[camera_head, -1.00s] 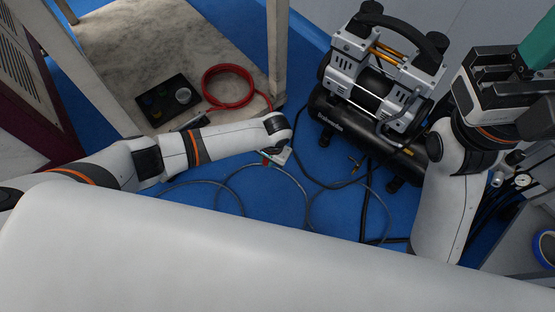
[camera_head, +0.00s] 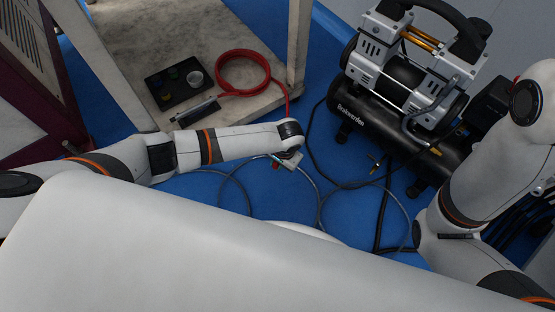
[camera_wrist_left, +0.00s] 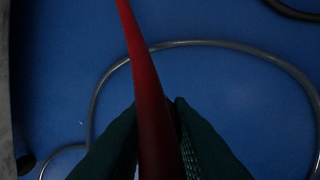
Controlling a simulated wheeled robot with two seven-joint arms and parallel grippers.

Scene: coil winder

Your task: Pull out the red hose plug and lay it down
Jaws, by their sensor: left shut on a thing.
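The red hose (camera_head: 243,52) lies coiled on the pale shelf, and one length runs down over the shelf's front edge toward my left gripper (camera_head: 289,160). In the left wrist view, the red hose (camera_wrist_left: 143,60) passes between the dark green fingers of my left gripper (camera_wrist_left: 155,108), which are shut on it. A small red part (camera_head: 276,165) shows beside the fingers in the head view. I cannot make out the plug's end or whether it sits in anything. My right gripper is out of view; only its arm shows at the right.
The air compressor (camera_head: 352,116) stands on the blue floor right of my left gripper. A grey hose (camera_head: 320,200) loops on the floor below it. The shelf (camera_head: 150,30) holds a black tray (camera_head: 162,102) with small cups and a slim dark tool (camera_head: 195,113). The shelf leg (camera_head: 299,45) stands close behind.

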